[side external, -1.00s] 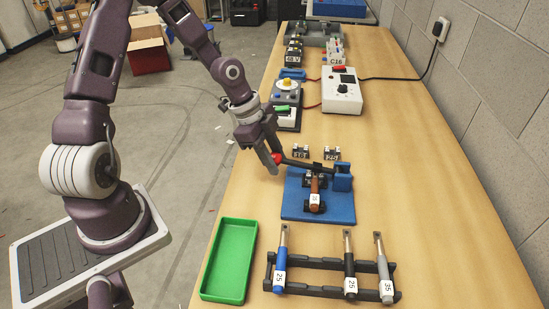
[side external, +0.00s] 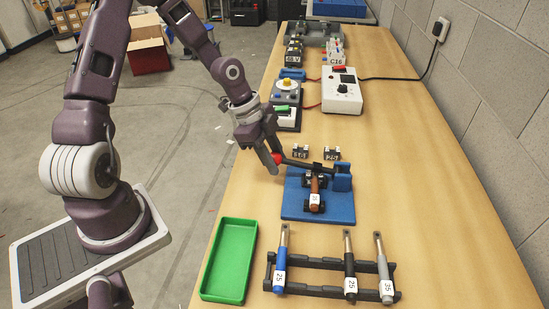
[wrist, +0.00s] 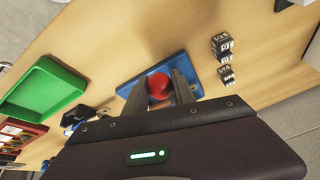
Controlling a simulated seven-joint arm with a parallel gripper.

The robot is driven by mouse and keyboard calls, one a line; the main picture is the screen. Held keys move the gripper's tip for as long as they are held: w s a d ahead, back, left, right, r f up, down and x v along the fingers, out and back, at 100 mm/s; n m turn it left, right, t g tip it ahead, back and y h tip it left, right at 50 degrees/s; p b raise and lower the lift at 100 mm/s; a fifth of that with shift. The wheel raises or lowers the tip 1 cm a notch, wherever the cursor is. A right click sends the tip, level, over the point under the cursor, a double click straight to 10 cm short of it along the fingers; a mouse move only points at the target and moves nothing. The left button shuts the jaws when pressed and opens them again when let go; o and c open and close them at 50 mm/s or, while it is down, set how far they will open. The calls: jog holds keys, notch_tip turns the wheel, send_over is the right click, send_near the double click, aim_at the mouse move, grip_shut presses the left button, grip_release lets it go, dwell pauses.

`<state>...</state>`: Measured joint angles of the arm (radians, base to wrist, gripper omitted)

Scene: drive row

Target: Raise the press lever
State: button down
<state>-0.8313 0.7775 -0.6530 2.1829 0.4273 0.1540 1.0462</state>
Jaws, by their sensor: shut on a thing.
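The press (side external: 342,178) stands on a blue base plate (side external: 295,207) on the bench. Its dark lever (side external: 298,162) reaches out to the left, nearly level, and ends in a red ball knob (side external: 278,158). My gripper (side external: 272,160) is at the knob, with its fingers pointing down. In the wrist view the red knob (wrist: 158,85) sits between the two fingers of my gripper (wrist: 160,88), which is shut on it. A brown-handled tool (side external: 315,188) with a white label lies in the press.
A green tray (side external: 208,292) lies in front of the press on the left. A dark rack (side external: 325,262) beside it holds blue, black and grey tools. Two small labelled blocks (side external: 316,153) stand behind the press. A white box (side external: 342,92) stands further back. The right side of the bench is clear.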

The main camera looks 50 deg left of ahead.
dwell(0.3)
jog(key=shift+w+d+r+g+y, duration=0.1)
jog(key=shift+r+g+y, duration=0.1)
jog(key=shift+r, duration=0.25)
jog(key=shift+w+d+r+g+y, duration=0.1)
jog(key=shift+r+y, duration=0.1)
jog(key=shift+r, duration=0.2)
jog(key=w+d+r+g+y, duration=0.1)
jog(key=r, duration=0.1)
jog(key=w+d+r+g+y, duration=0.1)
jog(key=r, duration=0.1)
jog(key=w+d+r+g+y, duration=0.1)
jog(key=r, duration=0.2)
jog(key=shift+g+y, duration=0.3)
jog(key=w+d+r, duration=0.4)
jog(key=w+d, duration=0.3)
jog(key=shift+w+d+r, duration=0.2)
jog(key=shift+w+d, duration=0.05)
jog(key=shift+w, duration=0.05)
jog(key=c, duration=1)
grip_release()
jog(key=shift+c, duration=0.2)
